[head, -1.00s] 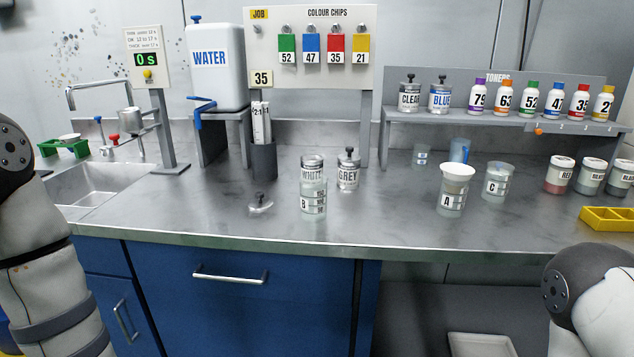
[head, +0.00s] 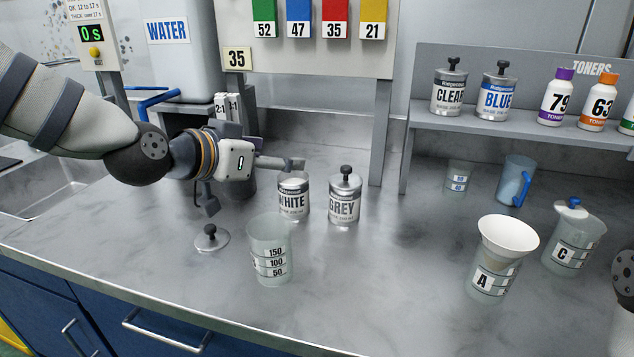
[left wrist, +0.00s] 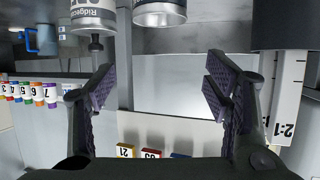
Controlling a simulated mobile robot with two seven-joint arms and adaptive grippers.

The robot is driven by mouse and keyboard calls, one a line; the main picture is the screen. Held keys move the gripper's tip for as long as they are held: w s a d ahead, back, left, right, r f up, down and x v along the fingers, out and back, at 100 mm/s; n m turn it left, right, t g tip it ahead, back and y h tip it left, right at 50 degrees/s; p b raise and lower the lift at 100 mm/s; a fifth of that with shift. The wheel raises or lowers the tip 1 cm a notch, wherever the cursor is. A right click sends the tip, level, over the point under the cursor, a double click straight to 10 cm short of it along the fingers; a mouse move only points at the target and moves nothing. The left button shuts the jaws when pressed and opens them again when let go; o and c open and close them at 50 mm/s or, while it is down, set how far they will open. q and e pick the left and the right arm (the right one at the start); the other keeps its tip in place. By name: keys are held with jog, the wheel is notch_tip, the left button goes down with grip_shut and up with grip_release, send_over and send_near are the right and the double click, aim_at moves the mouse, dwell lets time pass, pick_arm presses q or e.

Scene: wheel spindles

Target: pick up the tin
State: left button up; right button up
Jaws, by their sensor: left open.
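The white tin (head: 292,204), silver with a "WHITE" label and no lid, stands upright on the counter; in the left wrist view the lidless tin (left wrist: 160,14) is at the top edge, upside down. The grey tin (head: 343,205), closed with a black-knobbed lid, stands just right of it and also shows in the left wrist view (left wrist: 94,14). My left gripper (head: 252,184) is open and empty, left of the white tin, one finger near its rim; its fingers spread wide in the left wrist view (left wrist: 160,85). My right gripper is out of view.
A loose knobbed lid (head: 211,239) and a clear beaker (head: 270,262) stand in front. Beaker A (head: 489,280) holds a paper cone; lidded beaker C (head: 572,250) is right. A dark pot of sticks (head: 236,183) is behind my gripper. A shelf (head: 540,128) holds clear, blue and toners.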

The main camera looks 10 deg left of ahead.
aim_at(296, 193)
pick_arm(q)
jog(key=f, duration=0.5)
jog(key=s+f, duration=0.1)
jog(key=f, duration=0.2)
jog(key=shift+s+a, duration=0.1)
jog(key=shift+a, duration=0.15)
jog(key=b+x, duration=0.2)
jog(key=x, duration=0.5)
jog(key=shift+d+f, duration=0.1)
jog(key=shift+f, duration=0.05)
jog(key=shift+w+d, duration=0.1)
jog(key=shift+w, duration=0.15)
jog(key=shift+r, duration=0.3)
jog(key=c, duration=1.4)
jog(key=shift+c, duration=0.2)
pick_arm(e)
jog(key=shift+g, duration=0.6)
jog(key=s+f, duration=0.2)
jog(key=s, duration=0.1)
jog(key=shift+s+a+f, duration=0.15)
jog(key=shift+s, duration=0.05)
pick_arm(q)
jog(key=shift+r, duration=0.1)
